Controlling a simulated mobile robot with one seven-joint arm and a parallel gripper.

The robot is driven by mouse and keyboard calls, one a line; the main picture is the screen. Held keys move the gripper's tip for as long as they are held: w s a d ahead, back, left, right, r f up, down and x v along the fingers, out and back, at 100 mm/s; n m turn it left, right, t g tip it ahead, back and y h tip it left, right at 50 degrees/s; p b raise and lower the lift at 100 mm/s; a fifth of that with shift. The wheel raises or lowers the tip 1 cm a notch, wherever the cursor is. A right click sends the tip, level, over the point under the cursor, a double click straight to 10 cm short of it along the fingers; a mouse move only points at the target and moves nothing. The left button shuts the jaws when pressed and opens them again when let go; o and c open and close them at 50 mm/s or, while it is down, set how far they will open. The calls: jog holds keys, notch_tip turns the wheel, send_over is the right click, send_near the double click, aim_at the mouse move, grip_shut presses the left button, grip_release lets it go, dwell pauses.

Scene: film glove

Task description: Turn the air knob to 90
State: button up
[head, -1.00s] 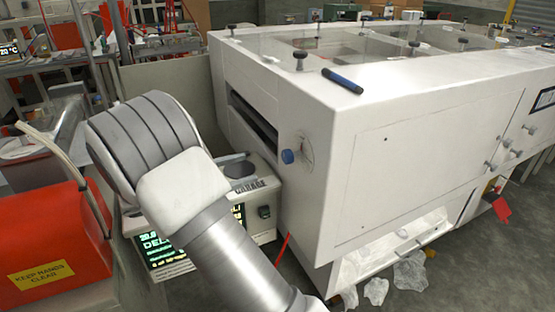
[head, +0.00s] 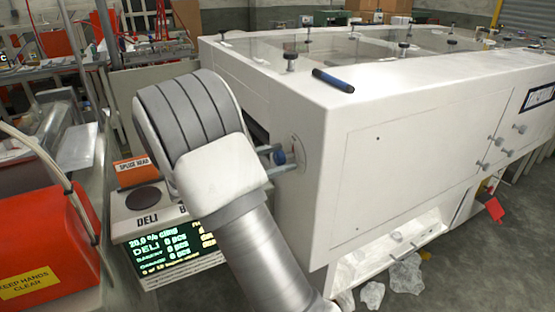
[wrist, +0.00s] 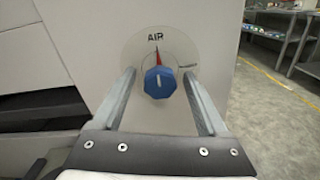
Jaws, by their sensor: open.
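The blue air knob (wrist: 160,82) sits on a round pale dial plate (wrist: 182,52) marked "AIR" on the white machine's end face. The knob also shows in the head view (head: 280,158), partly beside my fingers. My gripper (wrist: 162,85) is open, with one finger on each side of the knob in the wrist view. Gaps show between fingers and knob, and I cannot tell how deep they reach. In the head view my gripper (head: 272,159) is partly hidden by my arm.
The white machine (head: 400,150) fills the right side, with a dark blue marker (head: 333,80) on top. A scale with a lit display (head: 170,250) stands below my arm. A red machine (head: 40,240) is at left. Open floor shows at right in the wrist view.

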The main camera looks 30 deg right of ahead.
grip_shut()
dwell(0.3)
jog(key=m+b, duration=0.2)
jog(key=m, duration=0.3)
jog(key=shift+f, duration=0.15)
jog(key=m+b, duration=0.2)
jog(key=m, duration=0.2)
jog(key=shift+m+b, duration=0.3)
jog(key=shift+b, duration=0.05)
jog(key=m+b, duration=0.4)
jog(key=m, duration=0.1)
jog(key=shift+m+b, duration=1.4)
jog(key=shift+m, duration=0.3)
